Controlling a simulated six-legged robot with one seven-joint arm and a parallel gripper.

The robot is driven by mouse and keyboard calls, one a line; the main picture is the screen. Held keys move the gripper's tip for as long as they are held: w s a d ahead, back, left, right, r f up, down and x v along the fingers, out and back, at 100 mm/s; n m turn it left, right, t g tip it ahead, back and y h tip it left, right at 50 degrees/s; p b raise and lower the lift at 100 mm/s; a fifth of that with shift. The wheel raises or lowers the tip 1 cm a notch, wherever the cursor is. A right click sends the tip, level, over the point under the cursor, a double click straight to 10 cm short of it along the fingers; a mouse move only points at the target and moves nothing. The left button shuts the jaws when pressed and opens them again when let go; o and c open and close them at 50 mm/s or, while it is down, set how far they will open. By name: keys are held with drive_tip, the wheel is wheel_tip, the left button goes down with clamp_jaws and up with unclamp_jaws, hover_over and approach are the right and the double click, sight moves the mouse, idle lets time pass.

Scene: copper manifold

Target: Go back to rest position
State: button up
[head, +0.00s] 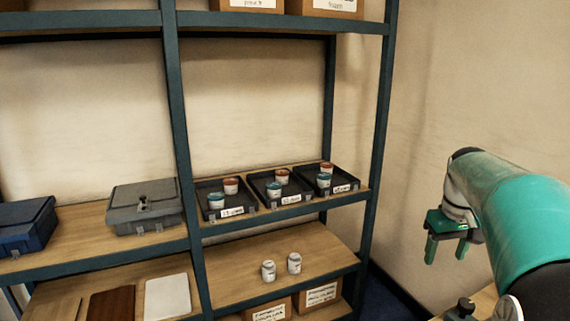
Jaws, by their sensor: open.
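My gripper (446,250) is at the right of the head view, at the end of my green arm. Its two green fingers point down and stand apart, with nothing between them. It is to the right of the shelf rack and apart from it. The rack (380,120) has dark blue-green posts and wooden boards.
Three black trays (256,200) on the middle board hold small cups with blue or orange tops. Two white jars (268,270) stand on the board below. A grey case (145,207) and a blue case (25,228) are at left. Boxes (322,293) sit at the bottom.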

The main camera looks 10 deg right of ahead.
drive_tip(key=s+a+r+t, duration=0.1)
drive_tip(key=s+a, duration=0.2)
drive_tip(key=a, duration=0.4)
drive_tip(key=s+a+t, duration=0.1)
drive_tip(key=s+a, duration=0.2)
drive_tip(key=a, duration=0.5)
drive_tip(key=s+a+f+t, duration=0.2)
drive_tip(key=s+a+f, duration=0.3)
drive_tip(key=s+a, duration=0.6)
drive_tip(key=shift+a+f+n+t+y, duration=0.3)
drive_tip(key=shift+a+n, duration=0.05)
drive_tip(key=shift+n, duration=0.05)
drive_tip(key=c, duration=0.5)
drive_tip(key=shift+d, duration=0.15)
